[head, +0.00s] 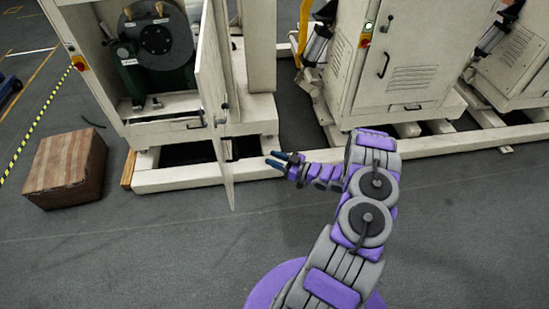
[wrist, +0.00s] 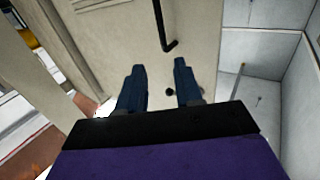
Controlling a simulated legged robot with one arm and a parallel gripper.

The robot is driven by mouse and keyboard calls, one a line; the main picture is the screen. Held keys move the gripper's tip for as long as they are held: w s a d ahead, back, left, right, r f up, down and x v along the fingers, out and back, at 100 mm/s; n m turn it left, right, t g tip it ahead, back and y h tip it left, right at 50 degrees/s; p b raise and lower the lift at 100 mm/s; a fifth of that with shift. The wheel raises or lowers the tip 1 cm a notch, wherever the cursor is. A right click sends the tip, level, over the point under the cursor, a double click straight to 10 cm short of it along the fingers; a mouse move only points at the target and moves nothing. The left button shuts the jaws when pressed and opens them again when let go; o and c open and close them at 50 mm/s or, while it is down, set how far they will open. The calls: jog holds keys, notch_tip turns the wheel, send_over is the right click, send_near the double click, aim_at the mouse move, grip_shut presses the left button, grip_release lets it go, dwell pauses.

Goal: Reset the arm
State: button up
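My purple and grey arm reaches up from the bottom of the head view and bends to the left. My gripper (head: 272,160) is at its end, right of the open cabinet door (head: 212,90) and apart from it in that view. In the wrist view the gripper (wrist: 160,75) has two dark blue fingers with a clear gap between them and nothing held. A pale panel with a dark bent handle (wrist: 162,28) is beyond the fingertips. The distance from fingertips to panel cannot be told.
The open cabinet (head: 150,112) holds a dark round machine (head: 155,40). A brown box (head: 66,168) sits on the floor at left. A closed cabinet (head: 410,60) stands right, behind a pale base rail (head: 450,147). The grey floor in front is clear.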

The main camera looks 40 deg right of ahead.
jog(key=shift+w, duration=0.1)
jog(key=w+d+r+g+h, duration=0.5)
jog(key=w+d+r+h, duration=0.2)
jog(key=r+h, duration=0.1)
jog(key=s+a+r+m+g+h, duration=0.2)
jog(key=r, duration=0.4)
jog(key=s+a+r+m+g+h, duration=0.1)
jog(key=s+a+r+g+h, duration=0.1)
jog(key=r, duration=0.5)
jog(key=s+a+r+g+y, duration=0.1)
jog(key=s+a+r+g, duration=0.2)
jog(key=s+a, duration=0.7)
jog(key=s+a+r+m+g+y, duration=0.1)
jog(key=s+a+r+g, duration=0.2)
jog(key=s+a, duration=0.8)
jog(key=s+a+r+m+g+y, duration=0.1)
jog(key=s+a+r+g+y, duration=0.1)
jog(key=s+a, duration=0.9)
jog(key=s+r+g, duration=0.1)
jog(key=s, duration=0.4)
jog(key=shift+s+a, duration=0.15)
jog(key=shift+a, duration=0.05)
